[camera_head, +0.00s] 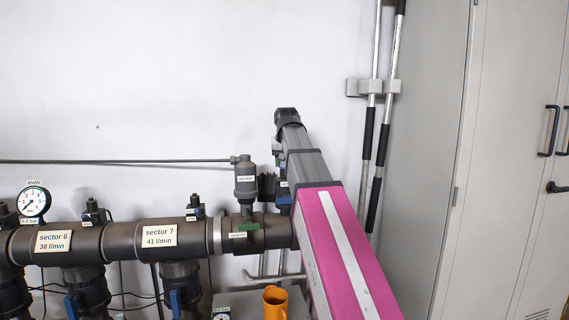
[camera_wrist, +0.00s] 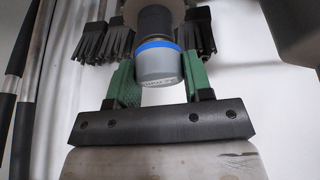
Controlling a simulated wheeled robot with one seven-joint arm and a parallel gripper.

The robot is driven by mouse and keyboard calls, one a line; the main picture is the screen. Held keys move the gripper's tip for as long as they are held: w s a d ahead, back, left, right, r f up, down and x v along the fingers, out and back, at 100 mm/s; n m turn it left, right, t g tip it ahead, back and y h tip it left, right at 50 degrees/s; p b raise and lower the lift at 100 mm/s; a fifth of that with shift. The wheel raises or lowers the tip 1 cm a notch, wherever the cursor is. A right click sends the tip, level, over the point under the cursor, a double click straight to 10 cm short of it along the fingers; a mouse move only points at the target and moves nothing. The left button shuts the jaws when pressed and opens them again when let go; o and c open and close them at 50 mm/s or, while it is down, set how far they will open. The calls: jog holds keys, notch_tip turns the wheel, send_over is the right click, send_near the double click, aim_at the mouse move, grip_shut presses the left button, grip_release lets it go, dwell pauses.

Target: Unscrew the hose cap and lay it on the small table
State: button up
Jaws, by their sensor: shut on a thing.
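In the wrist view, my gripper (camera_wrist: 158,42) has its two green fingers on either side of a round fitting and is shut on it. The fitting, which I take for the hose cap (camera_wrist: 162,70), has a grey end with small lettering, a blue band and a darker part beyond. Whether it is still joined to anything behind does not show. In the head view my arm hides the gripper and cap. A light grey surface (camera_head: 240,298), perhaps the small table, shows partly behind my arm at the bottom.
The dark manifold pipe (camera_head: 120,240) with valves and a gauge (camera_head: 34,202) runs along the wall at left. Poles (camera_head: 377,150) and a grey cabinet (camera_head: 455,130) are at right. Dark bristly blocks (camera_wrist: 92,42) flank the fingers.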

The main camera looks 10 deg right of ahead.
jog(key=shift+r, duration=2.4)
